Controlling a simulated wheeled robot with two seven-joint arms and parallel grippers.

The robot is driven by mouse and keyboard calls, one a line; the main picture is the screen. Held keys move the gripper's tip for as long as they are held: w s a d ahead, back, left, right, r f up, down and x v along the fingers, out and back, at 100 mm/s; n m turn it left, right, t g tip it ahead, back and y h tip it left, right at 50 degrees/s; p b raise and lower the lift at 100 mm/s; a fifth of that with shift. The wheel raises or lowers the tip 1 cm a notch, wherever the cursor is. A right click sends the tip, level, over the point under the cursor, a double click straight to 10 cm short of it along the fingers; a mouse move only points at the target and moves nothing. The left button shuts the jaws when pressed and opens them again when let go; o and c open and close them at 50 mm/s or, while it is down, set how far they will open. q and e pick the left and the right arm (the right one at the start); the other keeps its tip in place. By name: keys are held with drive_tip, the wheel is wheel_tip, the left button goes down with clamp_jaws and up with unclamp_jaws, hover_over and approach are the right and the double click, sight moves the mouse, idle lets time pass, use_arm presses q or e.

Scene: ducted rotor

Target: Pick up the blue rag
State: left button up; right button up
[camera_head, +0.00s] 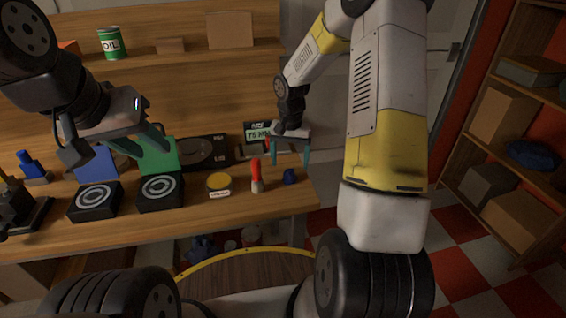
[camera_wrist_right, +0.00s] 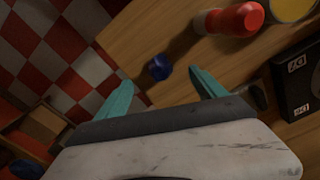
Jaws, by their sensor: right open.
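A small dark blue lump (camera_head: 290,176), which could be the blue rag, lies on the wooden bench near its right end. In the right wrist view the same lump (camera_wrist_right: 158,67) sits ahead of and between the spread fingertips, untouched. My right gripper (camera_head: 290,158) is open and empty, pointing down just above and behind the lump. Another blue crumpled item (camera_head: 530,155) lies on the right-hand shelf, and it looks cloth-like. My left gripper (camera_head: 135,148) hangs over the left part of the bench, its teal fingers apart with nothing seen between them.
A red-handled brush (camera_head: 257,176) and a yellow round tin (camera_head: 219,182) stand left of the lump. A black device with a green display (camera_head: 259,132) is behind. Two black boxes with ring marks (camera_head: 160,188) sit further left. The bench's right edge is close.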

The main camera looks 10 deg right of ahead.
sight(290, 170)
wheel_tip(290, 170, down, 6)
drive_tip(key=shift+w+r, duration=0.1)
drive_tip(key=shift+r, duration=0.05)
drive_tip(key=c, duration=1.4)
